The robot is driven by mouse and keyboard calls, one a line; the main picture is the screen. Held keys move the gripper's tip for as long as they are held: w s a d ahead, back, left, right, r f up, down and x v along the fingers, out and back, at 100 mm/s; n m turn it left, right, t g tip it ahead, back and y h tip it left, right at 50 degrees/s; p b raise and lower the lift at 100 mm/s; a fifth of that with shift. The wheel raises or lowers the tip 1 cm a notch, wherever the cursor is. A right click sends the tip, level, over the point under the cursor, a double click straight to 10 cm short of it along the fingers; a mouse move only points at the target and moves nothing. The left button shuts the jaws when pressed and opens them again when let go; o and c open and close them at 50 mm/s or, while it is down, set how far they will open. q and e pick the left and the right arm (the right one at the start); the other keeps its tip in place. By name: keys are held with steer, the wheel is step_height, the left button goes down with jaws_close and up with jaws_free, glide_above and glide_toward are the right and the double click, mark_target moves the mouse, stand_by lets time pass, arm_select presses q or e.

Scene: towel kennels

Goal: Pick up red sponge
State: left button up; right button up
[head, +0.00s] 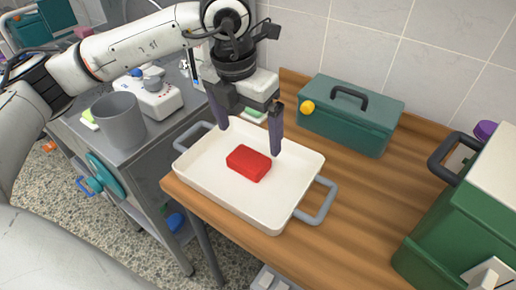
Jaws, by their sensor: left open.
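The red sponge (248,163) lies flat in the white tray (258,211), near its middle. The tray has grey handles and stands on the wooden table. My left gripper (249,140) is open and points down over the back part of the tray. Its two dark fingers are apart, and the sponge lies nearer the camera than they do. Nothing is between the fingers. My right gripper is not in the head view.
A teal toolbox (345,118) with a yellow knob stands behind the tray. A green box (462,220) stands at the right. A grey cup (119,121) and a white device (152,97) stand on the metal counter at the left. Bare wood (350,205) shows right of the tray.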

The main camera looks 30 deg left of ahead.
mark_target(248, 159)
arm_select(q)
step_height(248, 159, down, 2)
steer(key=shift+s+f, duration=0.15)
steer(key=shift+f, duration=0.45)
steer(key=f, duration=0.1)
steer(key=f+p, duration=0.1)
steer(key=f, duration=0.3)
steer(key=shift+w+a, duration=0.2)
steer(key=shift+w, duration=0.05)
steer(key=shift+f, duration=0.25)
steer(key=c, duration=1.1)
step_height(248, 159, up, 10)
steer(key=shift+r+b, duration=0.1)
steer(key=shift+b, duration=0.25)
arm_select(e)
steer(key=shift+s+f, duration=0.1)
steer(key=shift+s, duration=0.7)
